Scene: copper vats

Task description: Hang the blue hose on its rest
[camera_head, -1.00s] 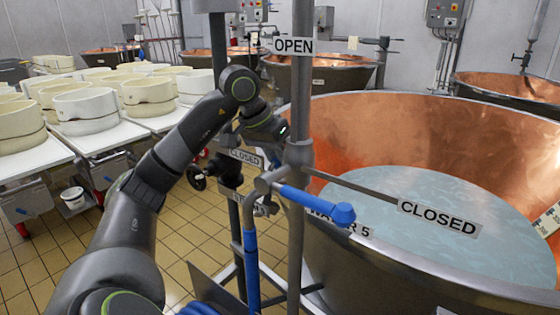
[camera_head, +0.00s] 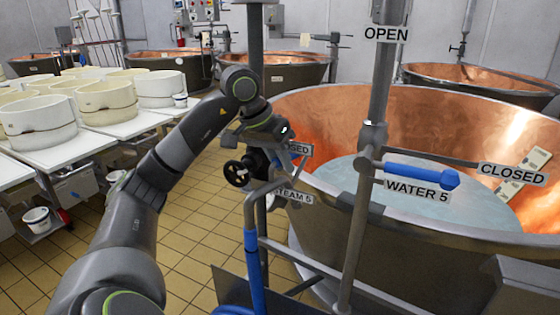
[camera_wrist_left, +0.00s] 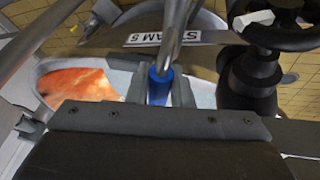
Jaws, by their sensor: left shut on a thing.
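The blue hose (camera_head: 254,265) runs up at the bottom middle of the head view and joins a bent metal tube (camera_head: 268,190). My left gripper (camera_head: 290,146) is at the tube's upper end, partly hidden by my wrist. In the left wrist view, my left gripper (camera_wrist_left: 160,92) is shut on a blue part of the hose (camera_wrist_left: 159,78), with the metal tube (camera_wrist_left: 176,35) running up from it. The hose is held in the air beside the vat. I cannot clearly pick out its rest. My right gripper is not in view.
A steam valve with a black handwheel (camera_head: 237,174) is close to my left gripper. A metal post (camera_head: 370,150) carries a blue water valve handle (camera_head: 420,176). The copper vat (camera_head: 315,110) stands behind. Tiled floor (camera_head: 190,220) is clear at left.

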